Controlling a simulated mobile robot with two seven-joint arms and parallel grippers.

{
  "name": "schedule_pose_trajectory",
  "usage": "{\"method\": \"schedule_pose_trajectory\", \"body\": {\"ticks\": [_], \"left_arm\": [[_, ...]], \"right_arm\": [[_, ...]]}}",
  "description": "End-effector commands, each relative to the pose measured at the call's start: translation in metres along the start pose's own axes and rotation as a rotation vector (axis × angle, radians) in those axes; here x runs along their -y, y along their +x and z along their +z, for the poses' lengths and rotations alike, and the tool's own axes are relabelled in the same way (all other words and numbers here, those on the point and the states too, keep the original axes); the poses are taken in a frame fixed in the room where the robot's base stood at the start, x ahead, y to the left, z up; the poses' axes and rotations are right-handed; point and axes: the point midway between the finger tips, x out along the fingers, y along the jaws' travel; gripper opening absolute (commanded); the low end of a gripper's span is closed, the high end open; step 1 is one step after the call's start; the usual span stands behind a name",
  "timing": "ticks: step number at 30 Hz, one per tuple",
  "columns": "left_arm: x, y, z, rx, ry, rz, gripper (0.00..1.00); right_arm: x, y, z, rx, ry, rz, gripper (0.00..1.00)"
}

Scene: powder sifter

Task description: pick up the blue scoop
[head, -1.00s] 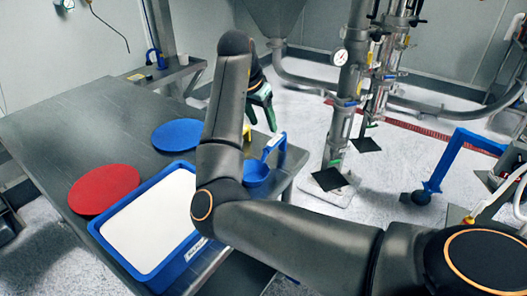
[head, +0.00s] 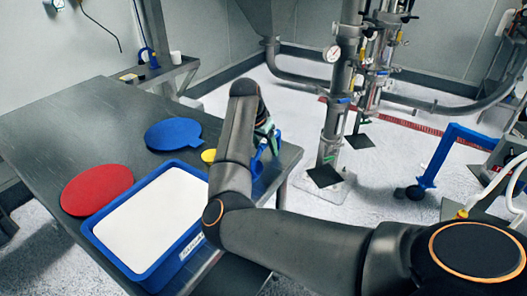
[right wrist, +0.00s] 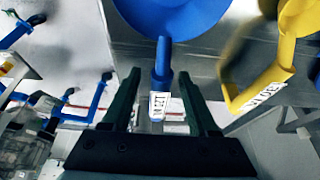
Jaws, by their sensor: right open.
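The blue scoop (head: 257,166) stands near the right edge of the steel table, partly hidden behind my right arm and gripper. In the right wrist view, its round bowl (right wrist: 172,14) is at the top and its handle (right wrist: 162,62) points down, with a white label at the end. My right gripper (head: 268,133) is over the scoop's handle. In the right wrist view, the handle lies between the two spread fingers (right wrist: 160,76), with a gap on both sides. My left gripper is not in view.
A yellow scoop (right wrist: 278,72) is close on the right in the wrist view. A blue tray (head: 150,276) of white powder, a red disc (head: 97,190) and a blue disc (head: 173,134) lie on the table (head: 70,125). Steel pipework (head: 340,100) stands beyond.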

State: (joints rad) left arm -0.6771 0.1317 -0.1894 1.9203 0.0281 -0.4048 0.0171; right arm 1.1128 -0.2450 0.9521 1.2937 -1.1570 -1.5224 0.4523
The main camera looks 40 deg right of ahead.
Motion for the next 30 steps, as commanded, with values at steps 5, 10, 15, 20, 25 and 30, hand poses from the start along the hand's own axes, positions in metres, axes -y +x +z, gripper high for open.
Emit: {"method": "schedule_pose_trajectory", "body": {"ticks": [5,10,15,20,25,30], "left_arm": [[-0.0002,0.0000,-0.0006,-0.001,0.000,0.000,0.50],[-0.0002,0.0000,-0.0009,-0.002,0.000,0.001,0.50],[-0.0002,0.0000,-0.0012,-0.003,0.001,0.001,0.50],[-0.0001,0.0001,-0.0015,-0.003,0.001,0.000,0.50],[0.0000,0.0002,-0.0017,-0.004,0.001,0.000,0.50],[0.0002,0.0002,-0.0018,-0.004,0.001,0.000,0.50]], "right_arm": [[0.0000,0.0007,0.0000,0.000,0.000,0.000,0.60],[0.0000,0.0005,-0.0001,0.000,0.000,0.000,0.45],[0.0000,0.0003,-0.0001,0.000,0.000,0.000,0.26],[0.0000,0.0003,0.0000,0.000,0.000,0.000,0.08],[0.0001,0.0002,0.0000,0.000,0.000,0.000,0.00],[0.0001,0.0002,0.0000,0.000,0.000,-0.001,0.00]]}}
